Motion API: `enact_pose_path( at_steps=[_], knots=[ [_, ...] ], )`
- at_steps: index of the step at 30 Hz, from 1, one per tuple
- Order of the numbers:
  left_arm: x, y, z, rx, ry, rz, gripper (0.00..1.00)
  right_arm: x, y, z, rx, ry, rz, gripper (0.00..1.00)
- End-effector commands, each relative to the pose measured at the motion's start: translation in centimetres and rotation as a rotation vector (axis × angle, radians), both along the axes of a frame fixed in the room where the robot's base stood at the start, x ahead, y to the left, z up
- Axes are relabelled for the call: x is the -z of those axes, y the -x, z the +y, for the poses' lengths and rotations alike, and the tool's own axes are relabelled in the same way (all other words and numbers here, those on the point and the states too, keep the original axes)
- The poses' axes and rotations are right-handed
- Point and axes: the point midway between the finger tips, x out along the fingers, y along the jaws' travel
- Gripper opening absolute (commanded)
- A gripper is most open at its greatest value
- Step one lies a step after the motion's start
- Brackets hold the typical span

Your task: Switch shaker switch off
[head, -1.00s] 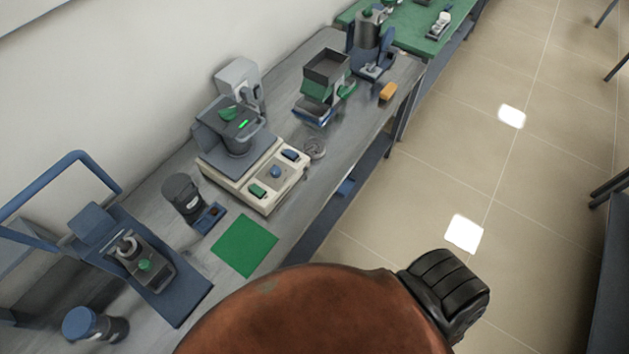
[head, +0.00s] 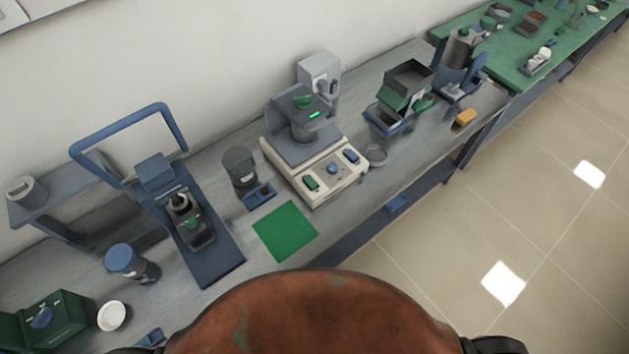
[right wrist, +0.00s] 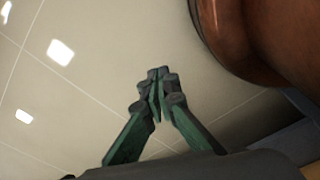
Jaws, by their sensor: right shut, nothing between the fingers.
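The shaker (head: 316,170) is a cream-based machine on the grey bench in the head view. Its front panel carries a green switch (head: 311,184), a blue round knob (head: 333,169) and a blue switch (head: 351,156). A grey pot with a lit green mark (head: 314,114) stands on its top plate. Which switch is the shaker switch I cannot tell, nor its position. My right gripper (right wrist: 157,75) is shut and empty in the right wrist view, over the tiled floor, away from the bench top. My left gripper is not in view.
A green mat (head: 285,231) lies in front of the shaker. A dark jar (head: 240,166) stands to its left and a small round dish (head: 376,155) to its right. A blue-framed device (head: 190,225) stands further left. The floor on the right is clear.

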Motion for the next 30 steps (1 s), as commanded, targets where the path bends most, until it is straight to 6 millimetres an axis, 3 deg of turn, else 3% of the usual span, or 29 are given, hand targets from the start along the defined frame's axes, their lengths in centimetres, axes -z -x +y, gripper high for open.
enact_pose_path(
  at_steps=[1, 4, 8, 12, 15, 21, 26, 30],
  knots=[
    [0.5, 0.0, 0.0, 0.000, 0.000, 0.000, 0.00, -0.5, -2.7, 0.1, 0.000, -0.001, -0.029, 0.00],
    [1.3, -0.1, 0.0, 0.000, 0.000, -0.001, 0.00, -2.6, -8.0, 0.4, 0.003, -0.004, -0.077, 0.00],
    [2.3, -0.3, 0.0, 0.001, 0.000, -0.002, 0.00, -7.1, -14.9, 0.8, 0.005, -0.009, -0.146, 0.00],
    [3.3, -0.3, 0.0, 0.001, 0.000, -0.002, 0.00, -13.7, -21.0, 1.5, 0.004, -0.015, -0.222, 0.00],
    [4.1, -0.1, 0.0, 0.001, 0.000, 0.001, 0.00, -19.0, -24.2, 2.0, 0.001, -0.021, -0.274, 0.00],
    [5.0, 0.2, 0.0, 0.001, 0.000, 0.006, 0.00, -27.8, -27.2, 2.8, -0.005, -0.031, -0.349, 0.00],
    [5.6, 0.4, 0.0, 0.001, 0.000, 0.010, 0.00, -33.4, -28.5, 3.5, -0.017, -0.040, -0.408, 0.00],
    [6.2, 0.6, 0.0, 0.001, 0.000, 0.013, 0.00, -38.8, -30.8, 5.3, -0.055, -0.070, -0.512, 0.00]
  ],
)
